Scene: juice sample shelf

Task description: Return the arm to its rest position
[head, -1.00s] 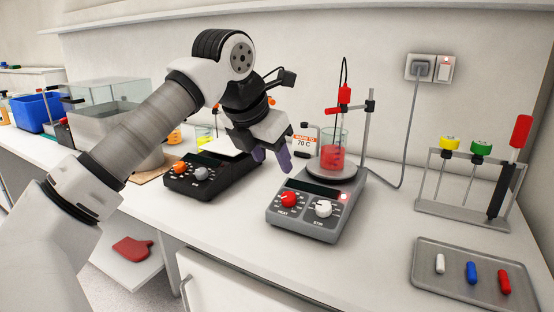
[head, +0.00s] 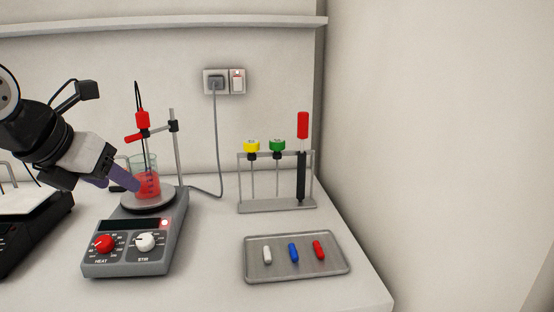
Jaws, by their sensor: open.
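My arm comes in from the left edge in the head view. My gripper (head: 112,183) has purple fingers that point down and right, beside the hotplate stirrer. It is open and I see nothing held in it. One fingertip overlaps the left side of the glass beaker (head: 148,162) in the picture; I cannot tell whether they touch. The beaker holds red liquid and stands on the round plate of the grey stirrer (head: 125,262). A red-topped probe (head: 142,119) on a stand reaches into the beaker.
A rack (head: 275,207) holds yellow, green and red-handled tools. A grey tray (head: 335,268) holds white, blue and red stir bars. A dark device (head: 50,222) stands at the left. A cord runs to the wall socket (head: 216,82). A wall closes the right side.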

